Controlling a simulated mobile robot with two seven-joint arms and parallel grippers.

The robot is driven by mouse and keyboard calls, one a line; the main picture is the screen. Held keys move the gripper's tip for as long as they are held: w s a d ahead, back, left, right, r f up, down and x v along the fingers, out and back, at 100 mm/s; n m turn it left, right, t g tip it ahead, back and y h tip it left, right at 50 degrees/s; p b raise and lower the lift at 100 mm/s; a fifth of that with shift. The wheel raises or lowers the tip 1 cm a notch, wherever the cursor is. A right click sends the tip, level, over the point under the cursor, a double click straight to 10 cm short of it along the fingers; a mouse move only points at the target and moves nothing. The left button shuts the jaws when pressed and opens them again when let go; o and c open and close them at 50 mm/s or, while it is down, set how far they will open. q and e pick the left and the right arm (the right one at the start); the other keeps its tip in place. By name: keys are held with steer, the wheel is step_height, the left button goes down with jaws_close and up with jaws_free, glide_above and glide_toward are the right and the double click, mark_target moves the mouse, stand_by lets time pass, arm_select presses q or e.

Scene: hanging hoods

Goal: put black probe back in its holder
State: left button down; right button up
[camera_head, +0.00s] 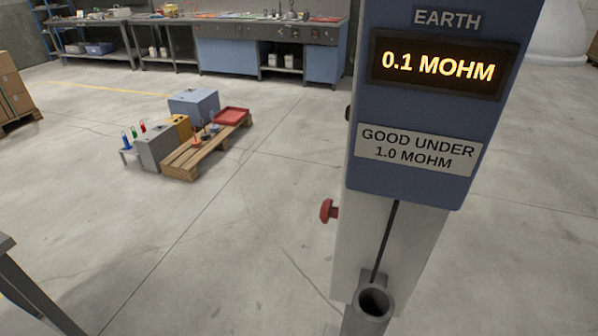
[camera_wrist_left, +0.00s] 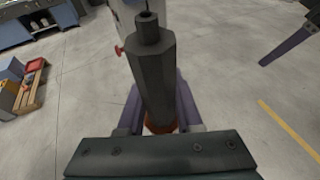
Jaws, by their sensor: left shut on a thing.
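The black probe (camera_wrist_left: 155,75) is a dark, faceted handle with a narrower collar at its top end, and shows in the left wrist view. My left gripper (camera_wrist_left: 158,105) is shut around it, a finger on each side. An orange-red part (camera_wrist_left: 160,127) shows at the probe's lower end; its tip is hidden. The holder (camera_head: 374,303) is a grey open tube on the front of the meter post, low in the head view, and its mouth looks empty. A black cable (camera_head: 384,245) runs down the post behind it. Neither gripper shows in the head view.
The blue meter head (camera_head: 420,100) reads 0.1 MOHM above a pale post (camera_head: 390,230) with a red knob (camera_head: 328,210). A pallet (camera_head: 205,150) with boxes stands on the floor at left. Workbenches line the back. Floor around the post is clear.

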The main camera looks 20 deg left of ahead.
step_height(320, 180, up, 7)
steer(key=p, duration=0.5)
arm_select(q)
steer(key=w+d, duration=0.4)
steer(key=w, duration=0.6)
steer(key=w+d, duration=0.5)
steer(key=w, duration=0.6)
steer(key=f+b, duration=0.7)
steer(key=shift+s+a, duration=0.15)
steer(key=shift+a, duration=0.05)
steer(key=shift+r, duration=0.15)
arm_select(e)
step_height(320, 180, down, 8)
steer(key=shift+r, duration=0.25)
arm_select(q)
steer(key=c, duration=0.6)
jaws_free()
